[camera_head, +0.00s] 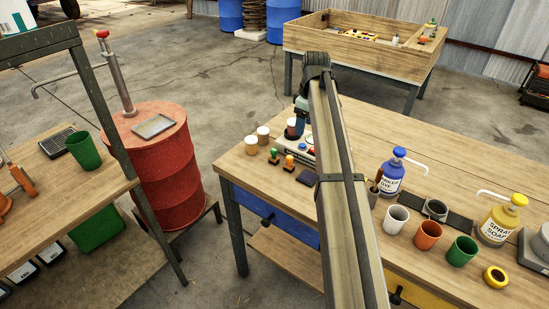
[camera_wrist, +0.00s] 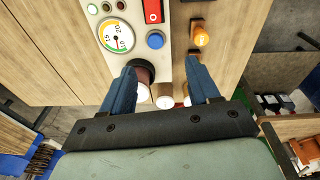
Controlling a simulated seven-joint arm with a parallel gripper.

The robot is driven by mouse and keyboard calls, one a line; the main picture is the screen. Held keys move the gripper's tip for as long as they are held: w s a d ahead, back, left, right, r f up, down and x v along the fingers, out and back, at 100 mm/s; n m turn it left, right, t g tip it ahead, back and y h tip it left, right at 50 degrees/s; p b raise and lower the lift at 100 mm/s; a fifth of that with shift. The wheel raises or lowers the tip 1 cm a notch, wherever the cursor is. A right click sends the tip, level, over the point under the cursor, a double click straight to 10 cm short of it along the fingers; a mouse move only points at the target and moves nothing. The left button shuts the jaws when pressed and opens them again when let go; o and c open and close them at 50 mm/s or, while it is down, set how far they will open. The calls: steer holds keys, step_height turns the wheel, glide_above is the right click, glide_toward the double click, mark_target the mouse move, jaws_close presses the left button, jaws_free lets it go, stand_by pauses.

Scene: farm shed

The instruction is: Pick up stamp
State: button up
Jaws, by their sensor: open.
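Two small stamps stand on the wooden workbench (camera_head: 455,144), one with a green handle (camera_head: 274,155) and one with an orange handle (camera_head: 289,160). The orange-handled stamp also shows in the wrist view (camera_wrist: 200,38), just beyond the tip of the right finger. I cannot make out the green one there; the finger may hide it. My gripper (camera_wrist: 160,68) has its blue fingers apart, with no stamp between them. In the head view it is partly hidden by my arm, behind the stamps near the jars.
White-lidded jars (camera_head: 263,134) stand close by the stamps. A control panel (camera_wrist: 155,18) with a gauge and blue button lies near the fingertips. A dark pad (camera_head: 308,177) lies in front. Bottles (camera_head: 392,174) and cups (camera_head: 428,234) stand to the right.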

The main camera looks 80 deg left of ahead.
steer(key=n, duration=0.1)
glide_toward(274, 149)
steer(key=shift+g, duration=0.3)
steer(key=f, duration=0.6)
steer(key=shift+w+a+f, duration=0.3)
steer(key=shift+a+f, duration=0.05)
steer(key=shift+f, duration=0.05)
steer(key=shift+s+f, duration=0.25)
steer(key=shift+f, duration=0.6)
steer(key=shift+s+f, duration=0.25)
steer(key=shift+f, duration=0.6)
steer(key=shift+s+f, duration=0.25)
steer(key=shift+f, duration=0.6)
steer(key=shift+c, duration=0.2)
jaws_close()
steer(key=shift+r, duration=0.15)
step_height(274, 149, up, 10)
steer(key=shift+f, duration=0.1)
